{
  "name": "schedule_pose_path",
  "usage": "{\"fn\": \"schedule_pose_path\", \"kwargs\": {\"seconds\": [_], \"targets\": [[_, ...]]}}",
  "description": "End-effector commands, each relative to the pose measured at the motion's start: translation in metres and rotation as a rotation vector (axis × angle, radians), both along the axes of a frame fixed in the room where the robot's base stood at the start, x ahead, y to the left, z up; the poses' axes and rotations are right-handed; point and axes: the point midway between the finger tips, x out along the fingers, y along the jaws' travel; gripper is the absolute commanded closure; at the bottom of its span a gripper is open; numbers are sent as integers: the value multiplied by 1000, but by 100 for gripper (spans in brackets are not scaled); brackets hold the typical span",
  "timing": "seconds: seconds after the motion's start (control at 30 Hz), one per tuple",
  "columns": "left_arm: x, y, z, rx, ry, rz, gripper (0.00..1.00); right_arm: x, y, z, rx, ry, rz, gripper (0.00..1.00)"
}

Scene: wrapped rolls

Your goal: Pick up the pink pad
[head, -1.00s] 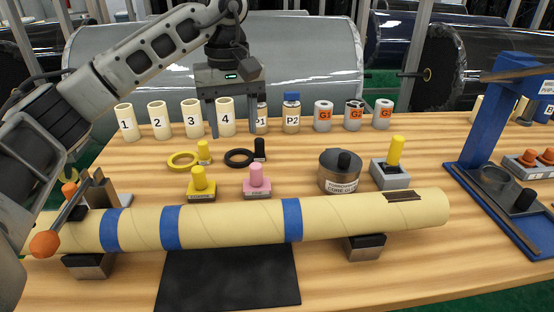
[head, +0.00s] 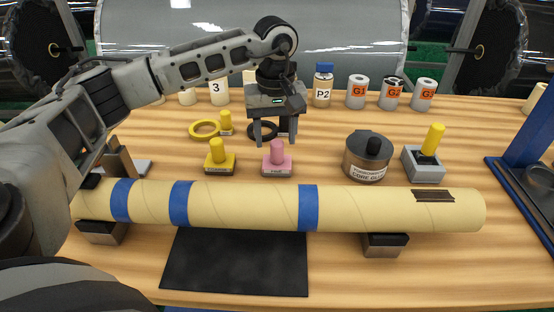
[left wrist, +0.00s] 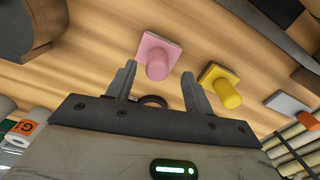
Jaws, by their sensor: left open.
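The pink pad (head: 277,160) is a pink block with an upright round knob, standing on the table behind the long cardboard tube. My left gripper (head: 274,140) is open and empty, fingers pointing down, just behind and above the pink pad in the head view. In the left wrist view the pink pad (left wrist: 157,56) lies beyond the two open fingers (left wrist: 160,82), with its knob toward the gap between them. No contact with the pad shows. My right gripper is not in view.
A yellow pad (head: 219,159) stands left of the pink one. A black ring (head: 262,131) lies behind it. The cardboard tube (head: 250,206) with blue bands rests on supports in front. A round tin (head: 367,160) and grey block (head: 424,165) stand to the right.

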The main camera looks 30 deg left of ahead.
Motion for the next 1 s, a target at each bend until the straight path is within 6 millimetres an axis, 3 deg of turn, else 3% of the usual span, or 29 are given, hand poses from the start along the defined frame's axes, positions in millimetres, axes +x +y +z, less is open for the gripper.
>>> {"fn": "schedule_pose_path", "kwargs": {"seconds": [0.3,0.57,0.77,1.0], "targets": [[1,-3,-42,1,2,-1,48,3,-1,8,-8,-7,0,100],[2,-3,-45,0,1,-1,48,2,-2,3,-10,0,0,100],[2,-3,-45,0,1,-1,99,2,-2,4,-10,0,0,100],[2,-3,-44,0,0,-1,99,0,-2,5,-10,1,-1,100]]}}
